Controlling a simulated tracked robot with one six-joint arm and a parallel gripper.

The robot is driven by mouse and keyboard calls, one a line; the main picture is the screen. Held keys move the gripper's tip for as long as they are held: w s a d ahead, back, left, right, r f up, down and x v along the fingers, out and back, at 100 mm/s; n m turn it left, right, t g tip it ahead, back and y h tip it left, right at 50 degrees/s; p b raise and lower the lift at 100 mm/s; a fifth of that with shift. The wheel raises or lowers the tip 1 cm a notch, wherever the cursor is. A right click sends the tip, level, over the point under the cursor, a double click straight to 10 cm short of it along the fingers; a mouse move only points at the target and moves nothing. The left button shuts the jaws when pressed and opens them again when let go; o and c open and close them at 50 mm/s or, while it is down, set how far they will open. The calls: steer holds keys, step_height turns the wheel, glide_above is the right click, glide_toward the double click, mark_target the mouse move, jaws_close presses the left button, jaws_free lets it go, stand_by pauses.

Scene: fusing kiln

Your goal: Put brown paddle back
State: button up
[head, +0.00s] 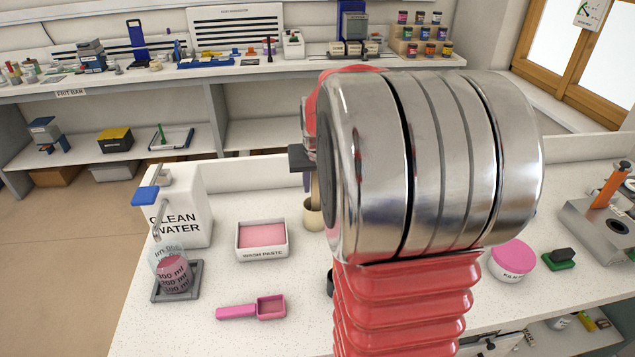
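My red and metal arm fills the middle of the head view and hides much of the bench. A small dark part of my gripper (300,158) shows at the arm's left edge; its fingertips are hidden. Just below it, a narrow tan-brown strip, probably the brown paddle (315,188), runs upright above a beige cup (313,216). The arm covers its right side. I cannot tell whether the strip stands in the cup or is held. A purple sliver (307,181) shows beside it.
A wash paste tray (262,254), a pink scoop (250,308), a beaker (172,272) and a clean water jug (180,215) stand left. A pink-lidded tub (513,258) and a grey block with an orange handle (608,186) are right. The front bench middle is hidden.

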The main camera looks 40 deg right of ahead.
steer(key=shift+o, duration=1.2)
steer(key=shift+r, duration=0.1)
steer(key=v, duration=1.2)
steer(key=s+a+f+n+y, duration=0.1)
steer(key=s+a, duration=0.3)
steer(key=a, duration=0.5)
steer(key=s+a+f+n+t, duration=0.1)
steer(key=s+a+f+n, duration=0.1)
steer(key=a, duration=0.8)
steer(key=s+a+f+n+y, duration=0.1)
steer(key=s+a+f+n, duration=0.1)
steer(key=s+a, duration=0.4)
steer(key=a+n, duration=0.1)
steer(key=a, duration=0.2)
steer(key=shift+s+a+f+n+t+y, duration=0.2)
steer(key=shift+a+n+t+y, duration=0.1)
steer(key=shift+n+t, duration=0.1)
